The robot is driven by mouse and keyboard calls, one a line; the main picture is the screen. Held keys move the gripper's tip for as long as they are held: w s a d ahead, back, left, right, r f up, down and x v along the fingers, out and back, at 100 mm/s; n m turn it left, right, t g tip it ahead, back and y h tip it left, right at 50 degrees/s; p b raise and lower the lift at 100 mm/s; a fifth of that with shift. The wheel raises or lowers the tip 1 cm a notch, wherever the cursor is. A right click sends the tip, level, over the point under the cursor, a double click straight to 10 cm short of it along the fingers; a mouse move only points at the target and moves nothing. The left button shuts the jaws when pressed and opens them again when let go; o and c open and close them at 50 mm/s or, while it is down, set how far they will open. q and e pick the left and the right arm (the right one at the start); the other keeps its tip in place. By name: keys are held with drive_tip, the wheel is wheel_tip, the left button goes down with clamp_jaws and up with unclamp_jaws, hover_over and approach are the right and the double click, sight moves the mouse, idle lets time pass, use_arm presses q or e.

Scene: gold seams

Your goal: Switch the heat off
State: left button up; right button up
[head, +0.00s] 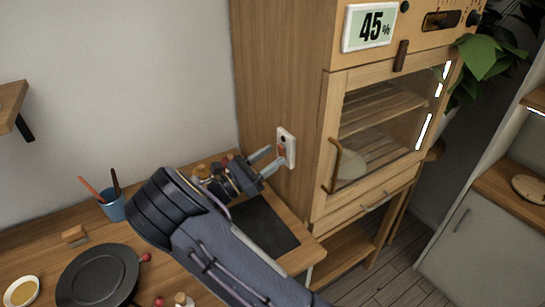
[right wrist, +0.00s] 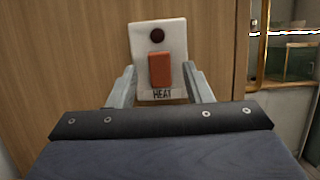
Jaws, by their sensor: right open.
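The heat switch is a white plate (head: 291,145) on the side of the wooden cabinet, facing the counter. In the right wrist view the plate (right wrist: 172,38) bears a red-orange rocker (right wrist: 160,69), a dark round lamp (right wrist: 157,36) that looks unlit, and a label reading "HEAT" (right wrist: 162,95). My right gripper (head: 267,159) is open and empty, pointing at the plate. In the right wrist view its fingers (right wrist: 160,82) stand to either side of the lower plate, with the rocker between them. Whether they touch it I cannot tell. My left gripper is out of view.
The wooden cabinet (head: 285,50) has a glass door with a handle (head: 335,165) and a display reading 45% (head: 370,26). On the counter are a blue cup (head: 115,207) with brushes, a dark round plate (head: 97,277) and a black mat (head: 266,228) beneath my right arm.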

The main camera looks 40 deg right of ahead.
drive_tip(key=b+v, duration=0.1)
drive_tip(key=v, duration=0.5)
drive_tip(key=shift+a, duration=0.3)
drive_tip(key=shift+f, duration=0.15)
